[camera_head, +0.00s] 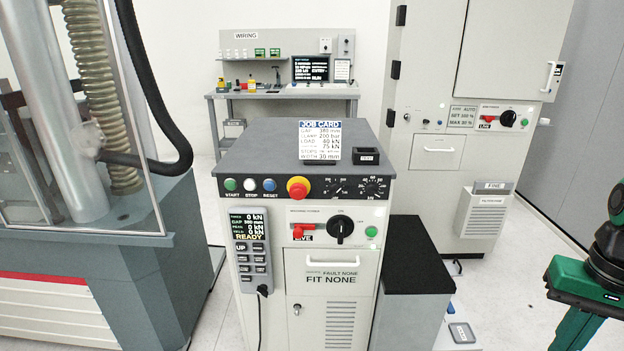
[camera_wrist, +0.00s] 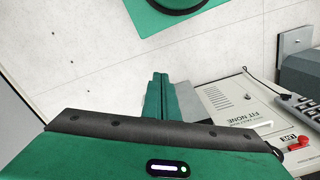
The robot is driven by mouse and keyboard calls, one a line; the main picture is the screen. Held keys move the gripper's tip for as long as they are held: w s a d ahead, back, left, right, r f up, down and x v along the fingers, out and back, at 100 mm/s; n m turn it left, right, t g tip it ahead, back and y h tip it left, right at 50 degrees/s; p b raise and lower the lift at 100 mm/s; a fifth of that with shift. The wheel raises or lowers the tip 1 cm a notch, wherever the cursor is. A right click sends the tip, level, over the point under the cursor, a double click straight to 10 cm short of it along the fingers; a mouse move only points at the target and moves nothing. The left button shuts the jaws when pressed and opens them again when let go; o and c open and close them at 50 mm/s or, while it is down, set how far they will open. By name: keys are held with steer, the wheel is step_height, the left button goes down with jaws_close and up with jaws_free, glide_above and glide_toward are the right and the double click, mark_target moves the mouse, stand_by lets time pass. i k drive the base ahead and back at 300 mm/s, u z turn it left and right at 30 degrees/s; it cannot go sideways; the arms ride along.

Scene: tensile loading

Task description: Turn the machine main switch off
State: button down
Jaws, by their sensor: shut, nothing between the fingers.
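The main switch is a black rotary knob (camera_head: 341,228) on the front panel of the grey console (camera_head: 334,191). A red lever (camera_head: 303,231) with a LIVE label sits to its left, and a green button (camera_head: 371,231) to its right. In the wrist view the console front appears turned, with the red lever (camera_wrist: 299,142) at the right edge; I cannot make out the knob there. My gripper (camera_wrist: 160,76) has its green fingers together and empty, apart from the console. In the head view my green and black arm shows at the right edge, with the fingertips out of view.
A red emergency button (camera_head: 298,188) juts out above the switch panel. A handset (camera_head: 250,248) with a READY display hangs at left. A tall cabinet (camera_head: 470,150) behind has its own red LIVE lever and black knob (camera_head: 508,118). A dark-topped box (camera_head: 417,256) stands right of the console.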

mark_target(341, 228)
steer(key=u, duration=1.05)
steer(key=k, duration=1.1)
steer(key=z, duration=0.65)
steer(key=i, duration=1)
steer(key=u, duration=0.05)
